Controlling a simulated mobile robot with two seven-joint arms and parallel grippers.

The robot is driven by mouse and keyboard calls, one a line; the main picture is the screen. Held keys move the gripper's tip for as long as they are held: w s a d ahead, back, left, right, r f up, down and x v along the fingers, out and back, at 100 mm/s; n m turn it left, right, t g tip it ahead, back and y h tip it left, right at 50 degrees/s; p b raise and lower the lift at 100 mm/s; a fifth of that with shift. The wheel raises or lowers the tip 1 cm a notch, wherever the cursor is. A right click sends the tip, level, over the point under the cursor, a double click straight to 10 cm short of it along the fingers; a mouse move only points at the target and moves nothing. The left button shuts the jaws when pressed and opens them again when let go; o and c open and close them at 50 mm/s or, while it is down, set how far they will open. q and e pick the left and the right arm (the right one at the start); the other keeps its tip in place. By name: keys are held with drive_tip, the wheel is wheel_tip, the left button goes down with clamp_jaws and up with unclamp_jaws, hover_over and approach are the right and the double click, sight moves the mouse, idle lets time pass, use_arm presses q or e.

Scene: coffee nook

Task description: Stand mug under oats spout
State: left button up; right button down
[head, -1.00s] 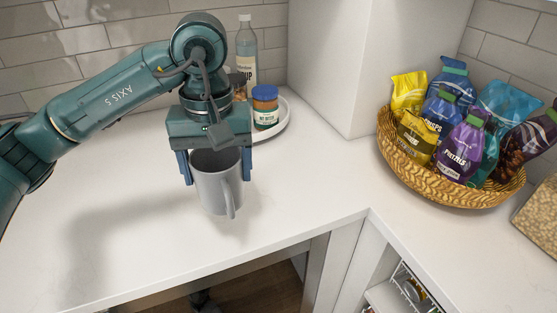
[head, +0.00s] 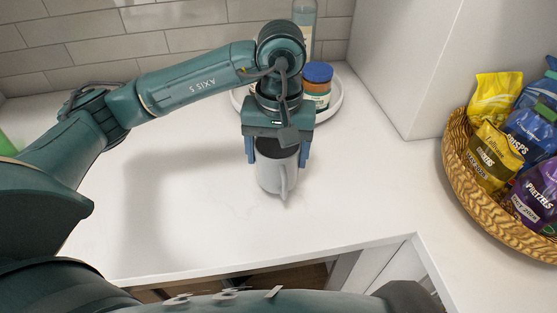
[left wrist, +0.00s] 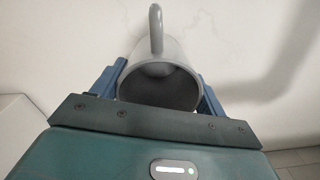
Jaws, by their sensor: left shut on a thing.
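A grey mug (head: 272,180) is upright over the white counter in the head view, its handle towards the front. My left gripper (head: 278,160) points down with its blue fingers on either side of the mug and is shut on it. The mug (left wrist: 178,55) also shows between the fingers in the left wrist view, its dark inside facing the camera. I cannot tell how big the gap under the mug is. The oats spout is not in view now. My right gripper is not in view.
A round white tray (head: 341,100) with a blue-lidded jar (head: 317,85) and a clear bottle (head: 304,25) stands behind the gripper. A wicker basket (head: 470,193) of snack bags is at the right, beside a white cabinet wall (head: 400,60). The counter (head: 200,235) in front is clear.

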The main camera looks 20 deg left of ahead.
use_arm(q)
drive_tip(key=shift+f, duration=1.6)
drive_tip(key=o, duration=1.2)
